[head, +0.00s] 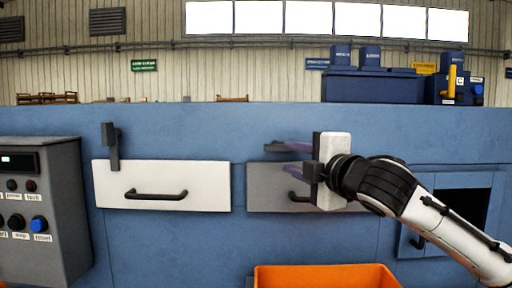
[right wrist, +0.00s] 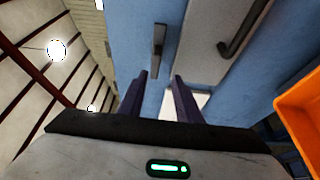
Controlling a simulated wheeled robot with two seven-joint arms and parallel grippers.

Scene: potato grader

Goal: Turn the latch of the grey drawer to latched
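The grey drawer (head: 265,202) is shut in the blue machine front, with a dark bar handle (right wrist: 240,32). Its latch (head: 276,148) is a dark grey bar above the drawer, lying horizontally in the head view, its right part hidden by my gripper. In the right wrist view the latch (right wrist: 159,42) stands just beyond the fingertips, in line with the gap between them. My right gripper (head: 286,166) is open, its dark purple fingers pointing at the panel near the latch and drawer. Nothing shows between the fingertips. My left gripper is not in view.
A white drawer (head: 110,185) with an upright latch (head: 112,147) is to the left. A control box (head: 45,225) stands at far left. An orange crate (head: 325,275) sits below the grey drawer. A dark opening (head: 460,205) is at the right.

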